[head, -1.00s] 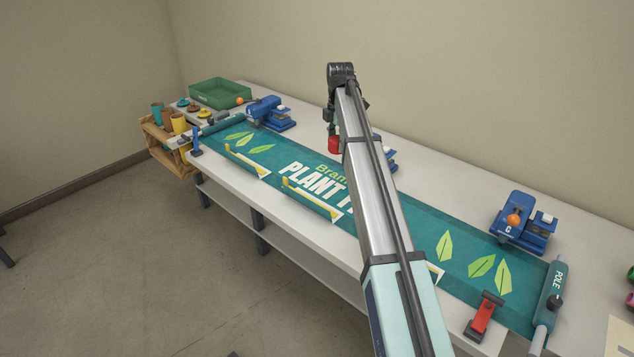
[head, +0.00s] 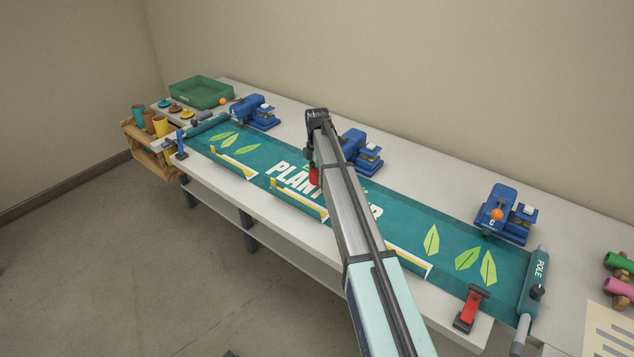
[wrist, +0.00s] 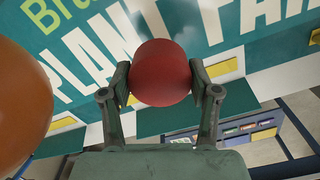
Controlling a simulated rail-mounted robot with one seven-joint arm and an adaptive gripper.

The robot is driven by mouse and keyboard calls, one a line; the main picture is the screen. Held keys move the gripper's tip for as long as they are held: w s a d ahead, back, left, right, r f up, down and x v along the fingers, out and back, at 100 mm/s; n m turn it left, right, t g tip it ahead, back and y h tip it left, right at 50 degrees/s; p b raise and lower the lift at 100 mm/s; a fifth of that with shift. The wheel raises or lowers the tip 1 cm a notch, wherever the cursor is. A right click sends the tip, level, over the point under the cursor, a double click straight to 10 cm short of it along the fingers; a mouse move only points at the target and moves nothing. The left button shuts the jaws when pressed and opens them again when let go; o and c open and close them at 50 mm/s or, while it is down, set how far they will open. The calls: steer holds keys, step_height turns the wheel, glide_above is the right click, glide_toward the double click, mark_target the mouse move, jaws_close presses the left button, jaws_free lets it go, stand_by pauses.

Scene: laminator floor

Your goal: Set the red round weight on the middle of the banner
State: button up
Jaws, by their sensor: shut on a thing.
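The red round weight (wrist: 162,73) is between the two fingers of my gripper (wrist: 162,80) in the wrist view, and the gripper is shut on it. In the head view the red weight (head: 314,176) shows small beside my arm, over the middle part of the banner. The teal banner (head: 395,207) lies along the table with white and green lettering and leaf prints at both ends. The banner (wrist: 215,25) fills much of the background in the wrist view. A gap to the banner seems to show under the weight. My arm hides part of the lettering.
Blue machines stand behind the banner at left (head: 254,110), middle (head: 360,152) and right (head: 505,214). A teal pole (head: 537,282) and a red clamp (head: 471,308) are at the right end. A green tray (head: 201,93) stands far left. An orange ball (wrist: 22,92) looms close in the wrist view.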

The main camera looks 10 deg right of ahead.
mark_target(317, 192)
steer(key=shift+f+p, duration=0.65)
steer(key=shift+f, duration=1.85)
steer(key=shift+f, duration=0.15)
steer(key=o, duration=1.5)
steer(key=shift+c, duration=0.2)
step_height(317, 192, up, 12)
steer(key=b, duration=0.4)
